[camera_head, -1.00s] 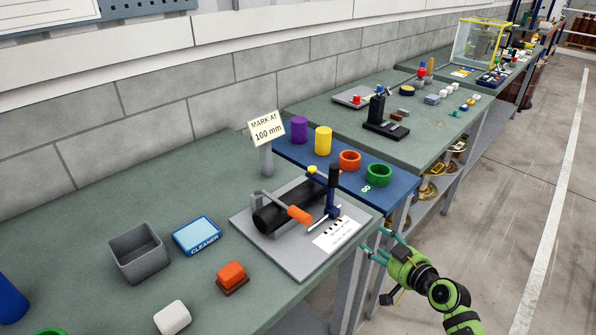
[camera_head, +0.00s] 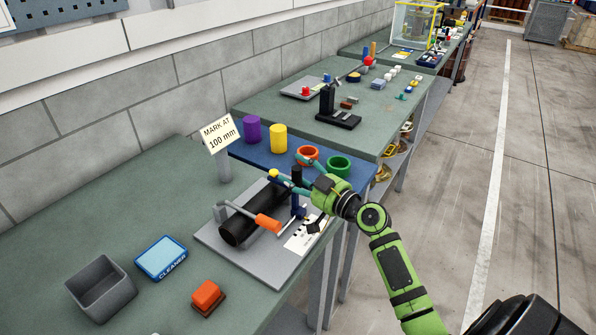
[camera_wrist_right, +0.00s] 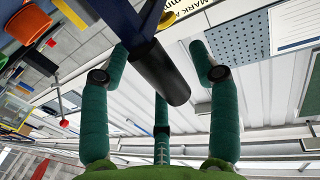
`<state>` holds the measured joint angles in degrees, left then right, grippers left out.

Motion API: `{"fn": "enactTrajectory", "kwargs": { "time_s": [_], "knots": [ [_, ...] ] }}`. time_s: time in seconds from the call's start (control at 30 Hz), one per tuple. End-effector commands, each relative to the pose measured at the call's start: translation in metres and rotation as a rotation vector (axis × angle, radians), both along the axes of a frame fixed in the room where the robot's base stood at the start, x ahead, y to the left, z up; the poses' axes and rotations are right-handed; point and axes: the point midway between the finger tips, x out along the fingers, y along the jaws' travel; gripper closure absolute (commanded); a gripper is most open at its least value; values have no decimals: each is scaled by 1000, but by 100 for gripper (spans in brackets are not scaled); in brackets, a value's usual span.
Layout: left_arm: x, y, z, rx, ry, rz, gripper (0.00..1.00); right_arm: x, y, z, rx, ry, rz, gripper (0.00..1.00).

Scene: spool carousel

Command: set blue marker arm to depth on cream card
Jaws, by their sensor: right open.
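The blue marker arm (camera_head: 298,209) stands on a grey fixture plate (camera_head: 212,236), with a yellow knob (camera_head: 273,174) and a black cylinder (camera_head: 297,173) at its top. The cream card (camera_head: 219,133) on a grey post reads "MARK AT 100 mm". My right gripper (camera_head: 299,174) is open, its teal fingers around the marker arm's top. In the right wrist view the black cylinder (camera_wrist_right: 161,73) lies between the spread fingers with gaps visible; contact cannot be told. The arm's blue part (camera_wrist_right: 75,75) shows behind it. My left gripper is not in view.
A black tube (camera_head: 237,228) under an orange-handled clamp (camera_head: 268,222) and a marked white card (camera_head: 301,240) are on the plate.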

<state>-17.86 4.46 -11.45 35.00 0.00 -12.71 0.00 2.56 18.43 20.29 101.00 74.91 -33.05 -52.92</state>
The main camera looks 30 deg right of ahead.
Motion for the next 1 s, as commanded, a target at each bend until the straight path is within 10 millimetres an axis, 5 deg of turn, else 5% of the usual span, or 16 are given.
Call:
{"fn": "enactTrajectory", "kwargs": {
  "time_s": [0.2,0.33,0.37,0.57,0.83,1.0],
  "knots": [
    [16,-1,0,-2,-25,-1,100,0,0,-1,0,0,0,43],
    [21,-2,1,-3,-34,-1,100,0,0,-1,0,0,-1,95],
    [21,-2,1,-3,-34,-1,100,0,0,-1,0,0,0,100],
    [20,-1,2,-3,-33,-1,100,-1,4,-1,0,1,1,100],
    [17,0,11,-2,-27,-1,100,-21,50,0,1,4,4,100],
    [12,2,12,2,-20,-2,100,-25,61,-1,1,2,3,100]
  ]
}}
